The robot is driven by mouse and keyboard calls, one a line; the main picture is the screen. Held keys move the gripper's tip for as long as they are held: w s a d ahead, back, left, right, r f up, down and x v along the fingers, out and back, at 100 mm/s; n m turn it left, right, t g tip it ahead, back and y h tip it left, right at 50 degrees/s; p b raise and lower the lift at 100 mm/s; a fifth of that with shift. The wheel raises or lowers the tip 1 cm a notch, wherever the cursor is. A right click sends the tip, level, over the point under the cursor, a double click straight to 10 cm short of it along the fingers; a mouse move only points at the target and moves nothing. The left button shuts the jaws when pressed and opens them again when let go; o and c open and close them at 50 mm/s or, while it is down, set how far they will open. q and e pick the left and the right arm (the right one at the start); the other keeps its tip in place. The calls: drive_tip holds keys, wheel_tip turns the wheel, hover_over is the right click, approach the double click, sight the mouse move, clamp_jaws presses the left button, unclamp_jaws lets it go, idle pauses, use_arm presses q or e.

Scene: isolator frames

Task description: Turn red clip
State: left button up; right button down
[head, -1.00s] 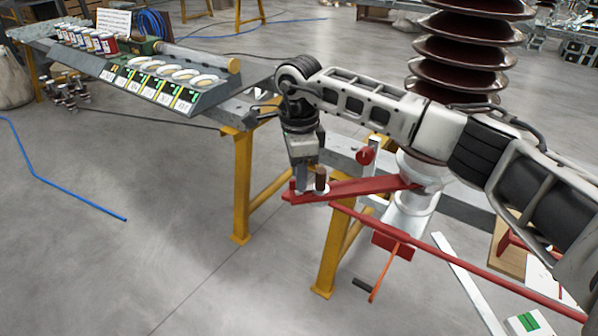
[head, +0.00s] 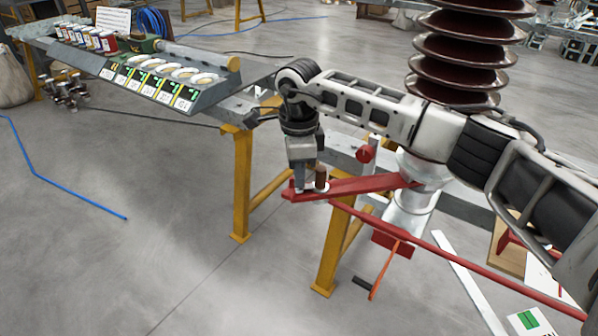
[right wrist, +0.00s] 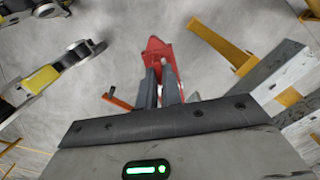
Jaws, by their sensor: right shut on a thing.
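The red clip (head: 365,186) is a long flat red bar beside the base of the ribbed brown insulator (head: 465,50). Its free end points left, and a short brown cylinder (head: 321,180) stands near that end. My right gripper (head: 308,183) comes down from above and is shut at this free end, with its fingertips beside the brown cylinder. In the right wrist view, the two dark fingers (right wrist: 161,85) stand close together against the red clip (right wrist: 155,48). The exact grip contact is partly hidden. My left gripper does not show.
Yellow trestle legs (head: 242,185) support the bench. A long thin red rod (head: 450,255) runs below the clip to the lower right. A tilted panel (head: 190,98) with white round pieces stands at upper left.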

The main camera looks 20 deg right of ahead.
drive_tip(key=m, duration=0.3)
drive_tip(key=shift+m, duration=0.4)
drive_tip(key=m, duration=0.9)
drive_tip(key=shift+r, duration=0.1)
drive_tip(key=shift+m, duration=2.2)
drive_tip(key=c, duration=1.6)
unclamp_jaws()
drive_tip(key=shift+o, duration=0.2)
